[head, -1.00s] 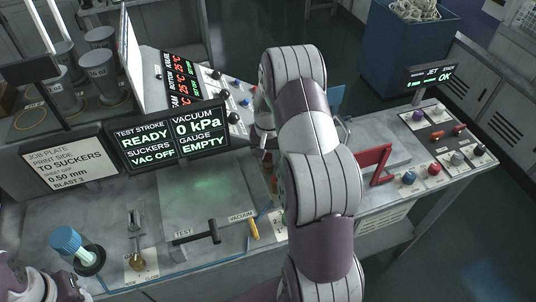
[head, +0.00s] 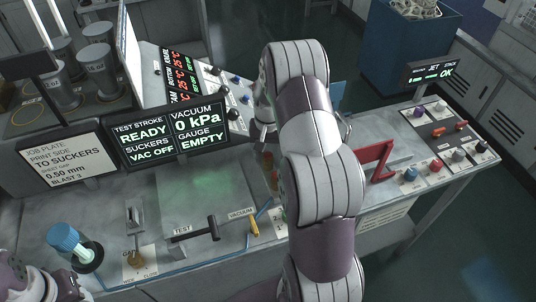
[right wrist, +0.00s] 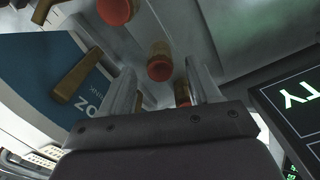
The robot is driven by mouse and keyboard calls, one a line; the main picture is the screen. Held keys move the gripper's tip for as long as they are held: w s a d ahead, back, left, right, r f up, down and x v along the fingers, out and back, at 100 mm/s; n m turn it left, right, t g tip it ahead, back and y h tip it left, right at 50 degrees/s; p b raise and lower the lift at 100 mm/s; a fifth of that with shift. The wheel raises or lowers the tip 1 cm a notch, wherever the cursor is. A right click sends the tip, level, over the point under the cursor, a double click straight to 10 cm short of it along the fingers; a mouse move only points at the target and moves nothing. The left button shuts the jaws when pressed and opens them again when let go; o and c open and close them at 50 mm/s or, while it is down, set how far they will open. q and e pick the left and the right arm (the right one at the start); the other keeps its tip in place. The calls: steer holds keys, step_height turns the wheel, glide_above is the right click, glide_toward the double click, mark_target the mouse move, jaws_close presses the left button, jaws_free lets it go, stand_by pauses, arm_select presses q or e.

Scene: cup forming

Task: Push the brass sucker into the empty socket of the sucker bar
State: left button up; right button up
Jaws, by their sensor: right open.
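In the right wrist view, several brass suckers with red-orange ends show. One sucker (right wrist: 160,62) appears between the finger ends of my right gripper (right wrist: 162,76), with a visible gap on both sides. Another sucker (right wrist: 115,11) is at the top, and a third (right wrist: 182,92) is beside the right finger, partly hidden. My right gripper is open; whether it touches a sucker cannot be told. In the head view the right gripper (head: 263,136) is mostly behind my arm. The sucker bar's empty socket cannot be made out. My left gripper (head: 66,287) is cut off at the lower left.
The display (head: 178,137) stands left of my right gripper. A dark-handled test lever (head: 202,231) and a yellow vacuum lever (head: 254,226) are in front. A red bracket (head: 378,161) is right of my arm. A blue-capped part (head: 63,237) stands at left.

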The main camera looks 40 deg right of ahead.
mark_target(268, 155)
step_height(268, 155, up, 7)
steer(key=shift+f+b, duration=0.1)
steer(key=shift+b, duration=0.9)
step_height(268, 155, up, 4)
steer(key=shift+r+p, duration=0.1)
steer(key=shift+p, duration=0.7)
